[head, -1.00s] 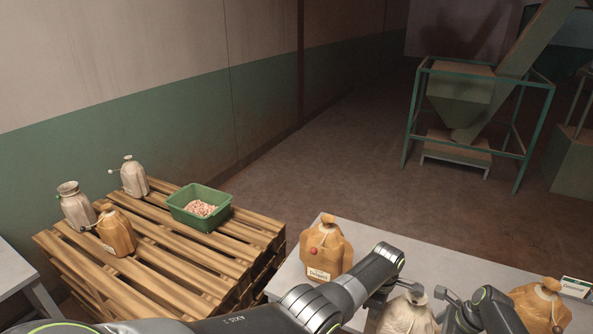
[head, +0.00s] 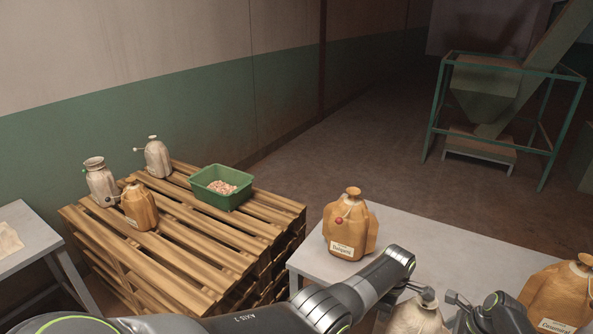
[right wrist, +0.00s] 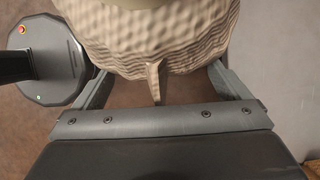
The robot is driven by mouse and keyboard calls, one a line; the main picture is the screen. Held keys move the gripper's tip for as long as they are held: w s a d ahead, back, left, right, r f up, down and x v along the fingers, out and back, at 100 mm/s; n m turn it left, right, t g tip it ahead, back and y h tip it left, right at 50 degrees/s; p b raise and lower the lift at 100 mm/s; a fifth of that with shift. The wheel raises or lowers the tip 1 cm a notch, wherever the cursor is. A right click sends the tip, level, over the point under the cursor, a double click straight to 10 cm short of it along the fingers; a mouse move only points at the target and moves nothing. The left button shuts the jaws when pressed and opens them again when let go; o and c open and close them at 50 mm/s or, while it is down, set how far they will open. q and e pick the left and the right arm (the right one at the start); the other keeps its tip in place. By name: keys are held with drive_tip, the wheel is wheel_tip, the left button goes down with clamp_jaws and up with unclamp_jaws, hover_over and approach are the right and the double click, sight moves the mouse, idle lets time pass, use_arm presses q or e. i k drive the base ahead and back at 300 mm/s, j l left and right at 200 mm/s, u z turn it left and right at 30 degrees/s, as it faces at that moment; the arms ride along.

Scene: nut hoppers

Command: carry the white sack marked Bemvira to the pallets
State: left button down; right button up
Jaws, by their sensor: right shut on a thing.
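The white sack (head: 415,317) is at the bottom edge of the head view, in front of the grey table. Its lower part is cut off and no marking on it is readable. My right gripper (head: 456,298) is at its right side; in the right wrist view the pale, wrinkled sack (right wrist: 155,40) fills the space between the fingers. My left gripper (head: 408,289) is at the sack's top, its fingertips partly hidden, so its grip is unclear. The pallets (head: 190,245) are stacked at the left.
On the pallets stand two pale sacks (head: 102,182) (head: 157,158), a brown sack (head: 139,208) and a green bin (head: 220,188). The pallets' front part is clear. The grey table (head: 420,245) bears brown sacks (head: 349,228) (head: 560,292). Another table (head: 30,232) is at far left.

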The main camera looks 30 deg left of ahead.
sight(187, 250)
drive_tip(key=j+u, duration=0.1)
drive_tip(key=u, duration=1.4)
drive_tip(key=i+j, duration=0.2)
drive_tip(key=i, duration=0.2)
drive_tip(key=i+j, duration=0.25)
drive_tip(key=i, duration=0.2)
drive_tip(key=i+j, duration=0.2)
drive_tip(key=i, duration=0.2)
drive_tip(key=i+j+u, duration=0.1)
drive_tip(key=i, duration=0.35)
drive_tip(key=j, duration=0.1)
